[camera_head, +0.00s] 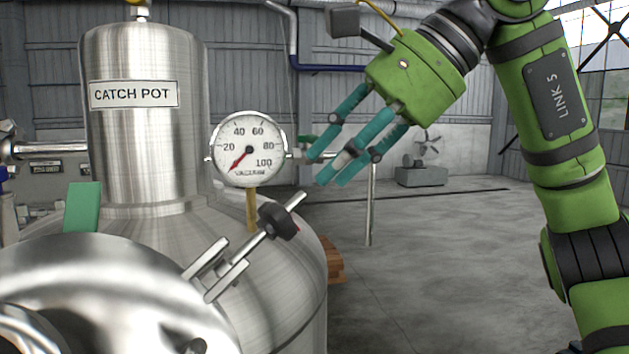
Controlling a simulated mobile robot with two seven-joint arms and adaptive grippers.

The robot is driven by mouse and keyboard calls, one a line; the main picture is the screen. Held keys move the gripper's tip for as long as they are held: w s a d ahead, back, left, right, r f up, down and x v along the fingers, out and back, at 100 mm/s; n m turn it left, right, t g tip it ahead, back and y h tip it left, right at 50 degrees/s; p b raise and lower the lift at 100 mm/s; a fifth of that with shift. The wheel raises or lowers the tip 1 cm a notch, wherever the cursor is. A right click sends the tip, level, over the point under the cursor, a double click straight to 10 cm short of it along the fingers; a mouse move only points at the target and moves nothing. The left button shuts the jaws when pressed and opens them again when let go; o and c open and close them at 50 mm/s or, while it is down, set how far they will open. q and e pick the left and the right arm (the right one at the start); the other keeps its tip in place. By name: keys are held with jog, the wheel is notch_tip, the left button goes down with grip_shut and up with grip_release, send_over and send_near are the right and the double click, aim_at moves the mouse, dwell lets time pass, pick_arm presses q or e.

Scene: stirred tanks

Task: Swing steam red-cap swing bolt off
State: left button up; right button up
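A swing bolt (258,243) sits at the rim of the domed steel lid at lower left. Its rod runs up and to the right from a forked metal bracket (226,281). A dark knob (279,221) with a trace of red on its edge is on the rod, and the bare rod end sticks out past it. My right gripper (318,169) is above and to the right of the rod end in the picture. Its teal fingers point down-left, spread apart, with nothing seen between them. It appears clear of the bolt. My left gripper is not recognisable in view.
A tall steel catch pot (145,150) stands behind the lid (100,285). A vacuum gauge (249,149) on a brass stem stands close behind the bolt. A green block (83,207) rises behind the lid. A thin post (371,205) stands further back. The floor at right is open.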

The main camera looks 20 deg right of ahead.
jog(key=v, duration=0.7)
jog(key=shift+s+d, duration=0.2)
